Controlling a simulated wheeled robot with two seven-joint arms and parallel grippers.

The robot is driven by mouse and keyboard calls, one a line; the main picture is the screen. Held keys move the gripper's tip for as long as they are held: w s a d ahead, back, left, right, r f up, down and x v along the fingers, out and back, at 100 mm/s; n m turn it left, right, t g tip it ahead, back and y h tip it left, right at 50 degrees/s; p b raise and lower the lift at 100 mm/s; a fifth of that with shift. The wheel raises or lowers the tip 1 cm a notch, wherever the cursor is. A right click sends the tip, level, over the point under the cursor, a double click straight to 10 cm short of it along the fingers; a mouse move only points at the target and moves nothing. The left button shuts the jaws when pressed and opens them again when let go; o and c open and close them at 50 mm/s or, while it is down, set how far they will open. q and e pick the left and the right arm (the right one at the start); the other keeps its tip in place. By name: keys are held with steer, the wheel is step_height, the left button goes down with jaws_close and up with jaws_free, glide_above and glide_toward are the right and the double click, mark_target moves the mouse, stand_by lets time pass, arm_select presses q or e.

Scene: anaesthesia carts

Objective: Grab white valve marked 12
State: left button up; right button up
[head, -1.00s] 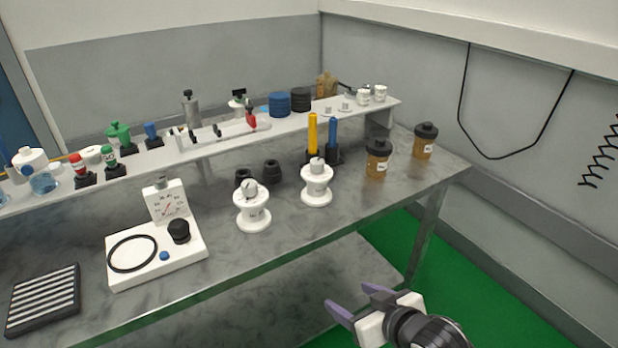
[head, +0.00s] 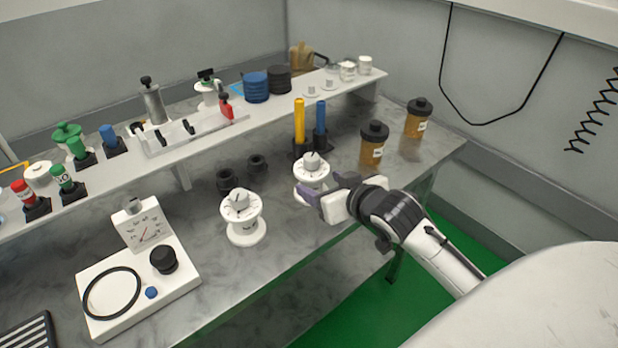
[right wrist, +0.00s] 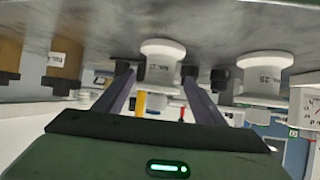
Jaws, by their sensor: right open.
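Two white spool-shaped valves with dial tops stand upright on the grey bench. The farther right valve (head: 312,164) is directly in front of my right gripper (head: 323,188). In the right wrist view, which is upside down, this valve (right wrist: 162,54) appears between and beyond the fingertips (right wrist: 156,78). The other valve (head: 240,205) stands to the left, and in the right wrist view it (right wrist: 264,68) is right of the fingers. Their labels are too small to read surely. My right gripper is open and empty, its purple fingers pointing at the right valve. My left gripper is not in view.
Two brown jars (head: 373,150) stand right of the valves. A yellow cylinder (head: 299,120) and a blue cylinder (head: 320,122) stand behind. A raised shelf (head: 190,146) with several items runs along the back. Bare bench lies in front of the valves.

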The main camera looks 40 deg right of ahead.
steer(key=shift+x, duration=3.1)
steer(key=shift+r, duration=0.1)
steer(key=c, duration=1.3)
